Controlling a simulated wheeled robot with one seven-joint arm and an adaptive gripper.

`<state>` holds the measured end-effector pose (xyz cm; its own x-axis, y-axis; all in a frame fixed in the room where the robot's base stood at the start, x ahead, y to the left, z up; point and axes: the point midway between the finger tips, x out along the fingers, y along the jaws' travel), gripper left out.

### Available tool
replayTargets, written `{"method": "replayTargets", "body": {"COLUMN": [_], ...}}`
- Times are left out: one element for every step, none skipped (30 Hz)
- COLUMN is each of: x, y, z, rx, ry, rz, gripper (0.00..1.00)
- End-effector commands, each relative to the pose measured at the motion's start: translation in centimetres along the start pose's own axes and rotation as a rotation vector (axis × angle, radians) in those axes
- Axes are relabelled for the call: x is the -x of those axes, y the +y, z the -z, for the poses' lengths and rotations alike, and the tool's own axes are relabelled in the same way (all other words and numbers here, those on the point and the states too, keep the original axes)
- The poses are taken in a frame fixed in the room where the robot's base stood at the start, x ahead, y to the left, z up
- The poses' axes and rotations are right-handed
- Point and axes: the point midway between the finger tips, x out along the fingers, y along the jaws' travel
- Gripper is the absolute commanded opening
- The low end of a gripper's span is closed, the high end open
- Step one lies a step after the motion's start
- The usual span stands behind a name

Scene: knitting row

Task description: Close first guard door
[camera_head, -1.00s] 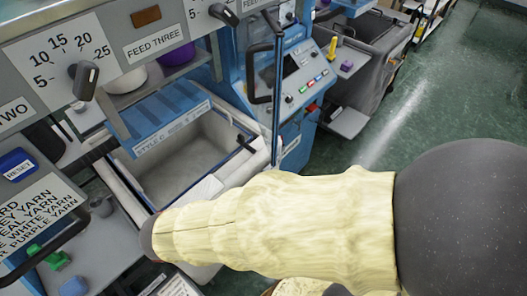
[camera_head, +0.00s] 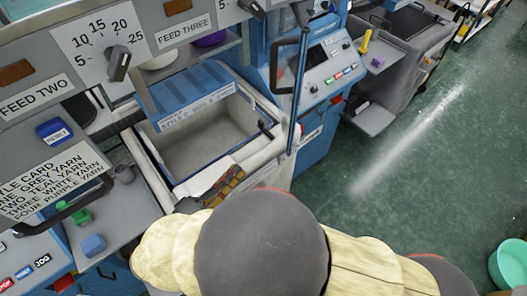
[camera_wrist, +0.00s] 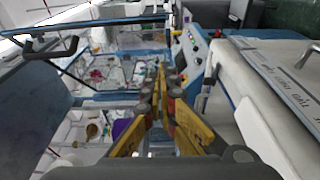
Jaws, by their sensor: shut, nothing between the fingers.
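A guard door (camera_head: 301,75) with a thin blue frame stands swung out, nearly edge-on, right of the grey bin in the head view. Its black handle (camera_head: 287,66) faces left. I cannot tell whether this is the first guard door. My gripper (camera_head: 233,176) is shut and empty above the bin's front edge, left of and nearer than this door; my arm hides what lies below. In the wrist view its yellow fingers (camera_wrist: 160,85) are together. A black handle (camera_wrist: 50,50) on a blue-edged panel shows left of them; I cannot tell which door it belongs to.
The grey bin (camera_head: 168,180) stands open below a blue labelled panel (camera_head: 195,92). A control panel (camera_head: 325,75) stands behind the door. Another black handle (camera_head: 70,206) juts out at lower left. Green floor (camera_head: 400,185) is free at right; a teal tub (camera_head: 511,262) stands at lower right.

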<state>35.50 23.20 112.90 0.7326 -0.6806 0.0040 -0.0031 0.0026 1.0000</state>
Motion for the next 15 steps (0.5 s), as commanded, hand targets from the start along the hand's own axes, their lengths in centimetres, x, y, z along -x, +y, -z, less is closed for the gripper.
{"method": "replayTargets", "body": {"x": [-0.4, -0.7, -1.2, -1.6, -2.0, -2.8, -3.3, -3.9, -4.7, -5.3, -6.0, -6.7, -7.3, -7.9, -8.7], "y": [0.0, 0.0, -0.1, -0.1, -0.1, -0.1, -0.1, -0.1, -0.1, -0.1, -0.1, -0.1, -0.1, -0.1, -0.1], "z": [0.0, 0.0, -0.1, -0.1, -0.1, -0.2, -0.1, -0.1, -0.1, -0.2, -0.2, -0.2, -0.2, -0.2, -0.2], "rx": [-0.003, -0.004, -0.003, -0.002, -0.001, -0.001, -0.002, -0.002, -0.002, -0.001, -0.001, -0.002, -0.002, -0.002, -0.001], "ry": [-0.002, -0.002, -0.003, -0.004, -0.004, -0.005, -0.005, -0.006, -0.006, -0.007, -0.007, -0.006, -0.007, -0.006, -0.007], "rz": [0.001, 0.001, 0.002, 0.002, 0.001, 0.001, 0.002, 0.003, 0.003, 0.002, 0.003, 0.004, 0.004, 0.003, 0.003], "gripper": [0.0, 0.0, 0.0, 0.0, 0.0, 0.0, 0.0, 0.0, 0.0, 0.0, 0.0, 0.0, 0.0, 0.0, 0.0]}}
